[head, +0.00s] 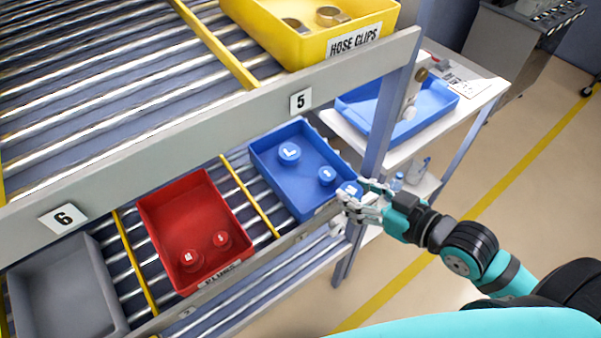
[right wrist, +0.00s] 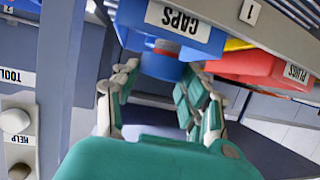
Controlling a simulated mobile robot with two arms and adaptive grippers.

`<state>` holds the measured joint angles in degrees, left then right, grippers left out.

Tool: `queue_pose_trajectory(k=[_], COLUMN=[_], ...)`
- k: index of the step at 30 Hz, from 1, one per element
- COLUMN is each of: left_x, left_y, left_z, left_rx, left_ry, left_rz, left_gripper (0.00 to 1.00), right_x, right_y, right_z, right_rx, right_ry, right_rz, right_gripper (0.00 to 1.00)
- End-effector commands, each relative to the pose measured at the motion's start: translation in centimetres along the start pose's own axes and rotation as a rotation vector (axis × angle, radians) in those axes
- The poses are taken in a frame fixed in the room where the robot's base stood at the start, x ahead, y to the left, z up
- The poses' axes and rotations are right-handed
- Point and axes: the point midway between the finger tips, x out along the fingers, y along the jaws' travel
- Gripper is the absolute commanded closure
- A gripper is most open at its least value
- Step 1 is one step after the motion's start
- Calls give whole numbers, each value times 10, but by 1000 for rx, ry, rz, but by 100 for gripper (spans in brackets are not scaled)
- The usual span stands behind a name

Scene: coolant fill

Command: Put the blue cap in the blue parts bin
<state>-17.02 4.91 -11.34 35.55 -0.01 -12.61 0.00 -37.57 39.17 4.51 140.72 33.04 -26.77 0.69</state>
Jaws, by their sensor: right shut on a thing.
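The blue parts bin (head: 292,188) sits on the lower roller shelf, with two blue caps inside, one (head: 289,152) farther back and one (head: 327,175) nearer the front. In the right wrist view its front (right wrist: 131,14) carries a CAPS label. My right gripper (head: 356,193) is at the bin's front right corner, shut on a blue cap (head: 349,188). In the right wrist view the held cap (right wrist: 163,65) is between the fingers, just in front of the bin; whether it touches the bin is unclear. My left gripper is not in view.
A red bin (head: 175,222) with two caps or plugs stands left of the blue bin, then an empty grey bin (head: 68,290). A yellow HOSE CLIPS bin (head: 290,35) is on the upper shelf. A shelf post (head: 383,120) and a blue tray (head: 440,103) on a white table are right.

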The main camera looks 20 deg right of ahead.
Motion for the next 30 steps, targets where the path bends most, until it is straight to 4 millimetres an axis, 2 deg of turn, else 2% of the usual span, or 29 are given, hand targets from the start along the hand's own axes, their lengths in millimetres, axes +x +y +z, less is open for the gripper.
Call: queue_pose_trajectory(k=[3,5,8,11,15,18,27,30], left_x=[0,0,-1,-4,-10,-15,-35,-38], left_y=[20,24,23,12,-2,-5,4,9], left_z=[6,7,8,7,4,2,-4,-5], left_rx=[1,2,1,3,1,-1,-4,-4], left_ry=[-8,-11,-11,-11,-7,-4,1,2], left_rz=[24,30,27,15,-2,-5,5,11], left_gripper=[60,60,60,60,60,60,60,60], right_x=[-7,-8,-7,3,26,45,116,133], right_y=[-4,-5,-6,-7,-10,-13,-22,-25], right_z=[4,4,2,-2,-10,-16,-35,-37], right_rx=[-20,-24,-28,-27,-25,-26,-25,-26], right_ry=[-4,-3,3,7,9,9,6,3], right_rz=[-47,-62,-71,-71,-70,-74,-73,-73], right_gripper=[78,78,78,78,78,78,78,78])
